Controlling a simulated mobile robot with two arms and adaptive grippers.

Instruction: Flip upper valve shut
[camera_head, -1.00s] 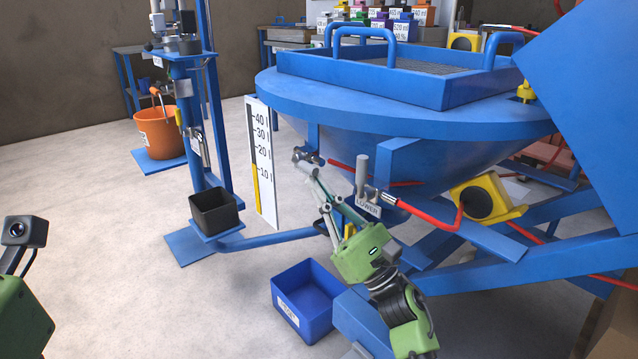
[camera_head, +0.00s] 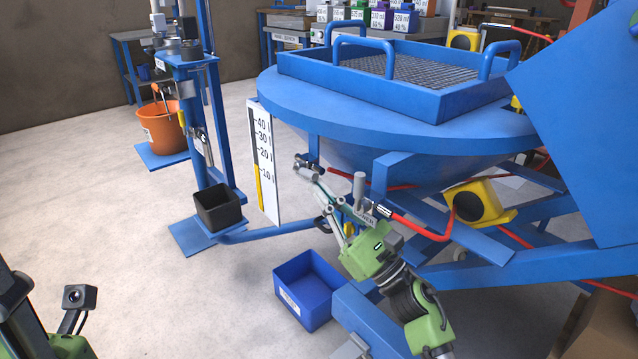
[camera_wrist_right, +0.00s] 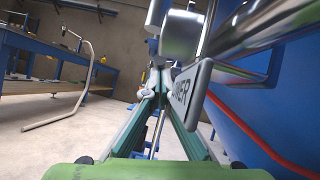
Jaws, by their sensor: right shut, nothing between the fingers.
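The upper valve (camera_head: 308,168) is a small metal fitting under the rim of the blue hopper, with a grey cylindrical handle sticking out towards the left front. My right gripper (camera_head: 321,192) is shut and empty, its fingertips just below and right of that handle; I cannot tell whether they touch. The wrist view shows its fingers (camera_wrist_right: 156,78) together, below a shiny metal cylinder (camera_wrist_right: 180,33). The lower valve's handle (camera_head: 360,186) stands upright to the right, above the LOWER label (camera_head: 362,212), which is close beside the fingers in the wrist view (camera_wrist_right: 184,92).
The blue hopper (camera_head: 400,118) overhangs both valves. A red hose (camera_head: 418,229) runs right from the lower valve. A blue bin (camera_head: 308,290) stands on the floor below my right arm.

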